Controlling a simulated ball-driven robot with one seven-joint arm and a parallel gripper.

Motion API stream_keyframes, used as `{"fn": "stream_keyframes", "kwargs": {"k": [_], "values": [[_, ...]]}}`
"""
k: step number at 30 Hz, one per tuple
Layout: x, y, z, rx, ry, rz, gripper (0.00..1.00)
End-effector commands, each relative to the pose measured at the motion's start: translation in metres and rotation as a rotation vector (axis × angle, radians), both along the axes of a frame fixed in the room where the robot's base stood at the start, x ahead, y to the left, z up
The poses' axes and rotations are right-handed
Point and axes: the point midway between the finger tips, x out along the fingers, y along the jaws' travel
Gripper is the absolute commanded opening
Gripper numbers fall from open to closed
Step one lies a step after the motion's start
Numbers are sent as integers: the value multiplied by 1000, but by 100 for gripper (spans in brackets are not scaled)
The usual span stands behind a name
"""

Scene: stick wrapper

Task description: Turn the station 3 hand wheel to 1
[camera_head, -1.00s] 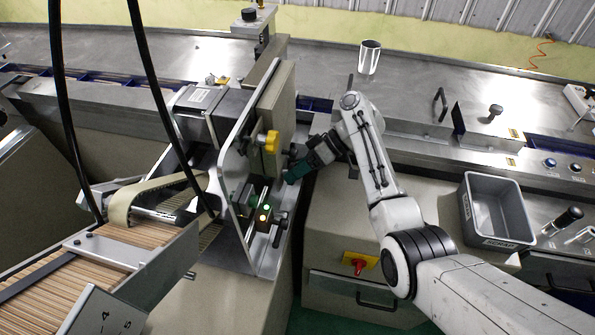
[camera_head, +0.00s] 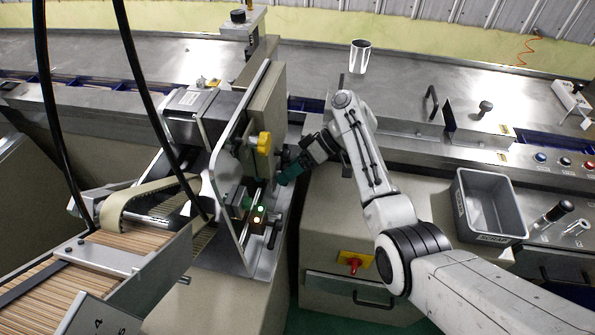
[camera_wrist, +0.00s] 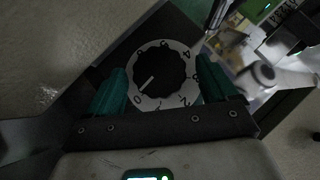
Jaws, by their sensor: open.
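A round black hand wheel (camera_wrist: 165,68) shows in the wrist view, set on a white ring of numbers. Its white pointer line points to the lower left, towards the 0. My gripper (camera_wrist: 162,84) is open, with one teal finger on each side of the wheel in the picture. Whether the fingers touch it I cannot tell. In the head view, my gripper (camera_head: 284,174) reaches to the right side of the upright machine plate. The wheel is hidden there behind the gripper, and no station number can be read on it.
The upright machine plate (camera_head: 222,178) with a yellow knob (camera_head: 264,143) stands left of my gripper. Below it are lit buttons (camera_head: 258,214). A grey bin (camera_head: 488,205) and a red switch on yellow (camera_head: 354,264) lie to the right. Black cables hang at the left.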

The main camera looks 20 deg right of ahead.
Motion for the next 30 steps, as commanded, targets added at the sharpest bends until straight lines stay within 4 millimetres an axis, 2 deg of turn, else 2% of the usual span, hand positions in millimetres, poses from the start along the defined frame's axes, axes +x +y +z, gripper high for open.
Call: {"fn": "stream_keyframes", "kwargs": {"k": [6,8,22,30], "values": [[1,0,29,-1,-5,0,86],[-5,0,34,0,-2,1,86],[-52,0,88,-1,2,1,86],[-98,-1,111,-1,3,-4,86]]}}
